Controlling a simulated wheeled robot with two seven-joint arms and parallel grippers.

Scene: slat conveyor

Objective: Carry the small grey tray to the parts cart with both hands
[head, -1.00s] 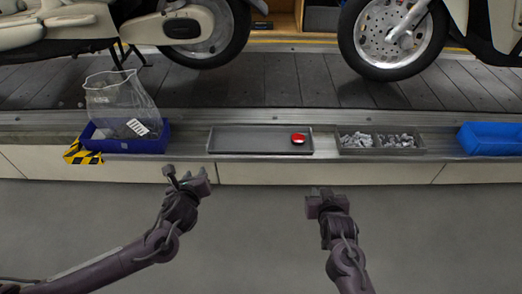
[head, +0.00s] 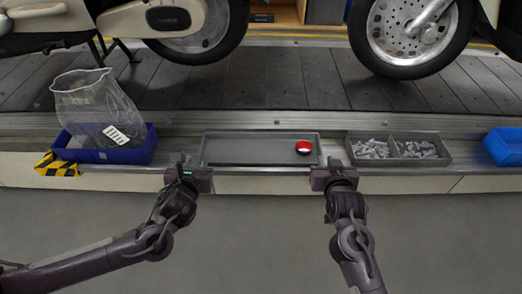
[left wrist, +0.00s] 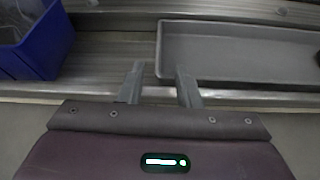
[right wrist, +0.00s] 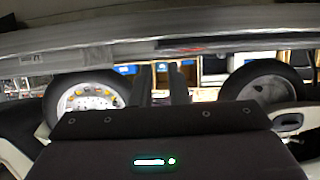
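The small grey tray (head: 245,150) lies flat on the metal ledge in front of the conveyor, with a red round thing (head: 304,147) in its right end. It also shows in the left wrist view (left wrist: 240,55). My left gripper (head: 181,163) is open and empty, just off the tray's left end near its front corner. My right gripper (head: 325,168) is at the tray's front right corner; its fingers (right wrist: 161,83) stand apart with nothing seen between them. Whether it touches the tray, I cannot tell. No parts cart is in view.
A blue bin (head: 112,152) with a clear bag stands left of the tray. A grey divided box (head: 398,161) of small metal parts sits close on its right, another blue bin (head: 505,146) beyond. Scooters stand on the slat conveyor (head: 290,85) behind. The floor (head: 265,240) in front is clear.

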